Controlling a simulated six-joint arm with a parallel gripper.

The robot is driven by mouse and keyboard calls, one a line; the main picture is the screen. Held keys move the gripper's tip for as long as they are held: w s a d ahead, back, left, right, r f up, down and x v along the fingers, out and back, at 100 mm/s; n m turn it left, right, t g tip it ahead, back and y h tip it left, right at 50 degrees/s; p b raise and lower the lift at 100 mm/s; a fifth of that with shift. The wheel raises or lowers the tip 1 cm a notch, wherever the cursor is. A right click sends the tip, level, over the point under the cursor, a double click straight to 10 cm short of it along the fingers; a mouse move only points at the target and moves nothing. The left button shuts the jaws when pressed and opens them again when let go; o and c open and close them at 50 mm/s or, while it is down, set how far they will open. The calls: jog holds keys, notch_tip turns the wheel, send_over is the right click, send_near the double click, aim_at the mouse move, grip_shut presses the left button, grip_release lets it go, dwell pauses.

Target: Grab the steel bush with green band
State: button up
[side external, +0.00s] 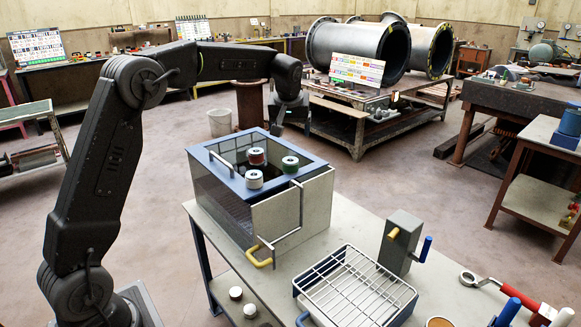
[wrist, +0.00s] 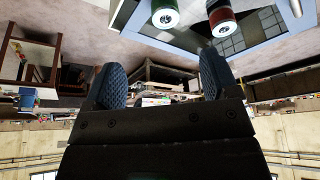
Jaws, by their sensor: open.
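In the wrist view the green-banded bush (wrist: 165,13) is at the top edge, partly cut off. My gripper (side external: 292,125) is above and behind the box, apart from the bushes. In the wrist view its two blue padded fingers (wrist: 160,70) are spread with nothing held between them.
A bush with a red-brown band (side external: 256,156) stands behind left of the green one, and a pale-banded bush (side external: 253,180) in front left. The box (side external: 275,222) has a handle on top. A wire rack (side external: 355,285) and a grey block with handles (side external: 401,240) stand on the bench.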

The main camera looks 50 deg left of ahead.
notch_tip(320, 180, down, 3)
jog(key=w+a, duration=0.2)
send_over(290, 160)
jog(key=s+d, duration=0.1)
jog(key=d, duration=0.1)
jog(key=shift+n, duration=0.3)
notch_tip(290, 160, down, 6)
jog(key=shift+s, duration=0.15)
jog(key=shift+x, duration=3)
jog(key=shift+s+a, duration=0.1)
jog(key=shift+a, duration=0.05)
jog(key=c, duration=1.1)
jog(key=shift+r, duration=0.1)
jog(key=shift+c, duration=0.4)
